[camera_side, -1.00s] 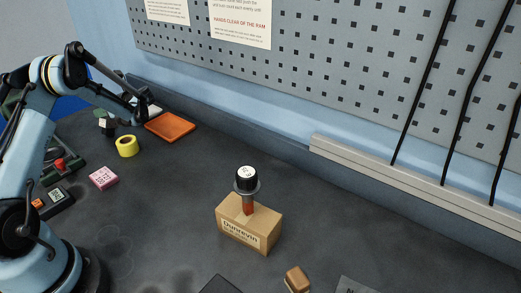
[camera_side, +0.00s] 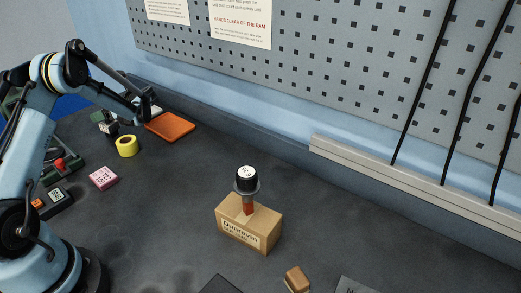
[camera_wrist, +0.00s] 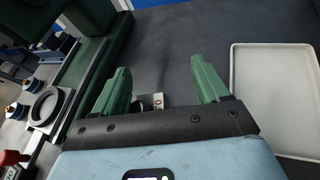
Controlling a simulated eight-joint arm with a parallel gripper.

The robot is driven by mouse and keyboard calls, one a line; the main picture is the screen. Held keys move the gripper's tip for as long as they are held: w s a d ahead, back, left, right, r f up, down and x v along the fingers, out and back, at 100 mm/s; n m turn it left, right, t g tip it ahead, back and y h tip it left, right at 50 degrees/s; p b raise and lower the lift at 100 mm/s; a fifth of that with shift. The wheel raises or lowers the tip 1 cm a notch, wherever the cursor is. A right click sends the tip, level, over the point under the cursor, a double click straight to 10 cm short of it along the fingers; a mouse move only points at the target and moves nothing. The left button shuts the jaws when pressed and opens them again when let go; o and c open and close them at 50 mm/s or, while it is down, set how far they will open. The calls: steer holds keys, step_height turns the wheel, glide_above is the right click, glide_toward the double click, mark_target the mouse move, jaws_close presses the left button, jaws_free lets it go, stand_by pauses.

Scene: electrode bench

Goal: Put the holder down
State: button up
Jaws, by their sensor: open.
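My gripper (camera_wrist: 160,85) is open, with its two green fingers spread apart in the wrist view. A small pale piece with a dark round mark (camera_wrist: 156,101) shows low between the fingers, partly hidden by the gripper's crossbar. I cannot tell for sure that it is the holder. In the side view my gripper is at the far left end of the bench, largely hidden by the arm. A small black and white object (camera_side: 108,127) stands on the bench just below it.
A white tray (camera_wrist: 236,90) lies right of my gripper in the wrist view; green machinery (camera_wrist: 98,20) and a dark ring (camera_wrist: 45,108) are left. An orange tray (camera_side: 170,127), yellow roll (camera_side: 127,146) and pink block (camera_side: 103,178) lie nearby.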

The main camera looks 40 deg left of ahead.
steer(key=w+d+r+n+t+h, duration=0.1)
steer(key=d+r+n+t+h, duration=0.15)
steer(key=d, duration=0.55)
steer(key=w+d+r+n+t+h, duration=0.15)
steer(key=d+r, duration=0.25)
steer(key=d, duration=0.4)
steer(key=w+d+r+n+t+h, duration=0.1)
steer(key=d+r+n+t, duration=0.2)
steer(key=d, duration=0.5)
steer(key=s+d+n+t+h, duration=0.2)
steer(key=s+d+n+h, duration=0.1)
steer(key=d, duration=0.7)
steer(key=s+d+n+t+h, duration=0.3)
steer(key=s+d+n+h, duration=0.1)
steer(key=d, duration=0.5)
steer(key=shift+s+d+n+h, duration=0.35)
steer(key=shift+s+n, duration=0.35)
steer(key=shift+s, duration=0.35)
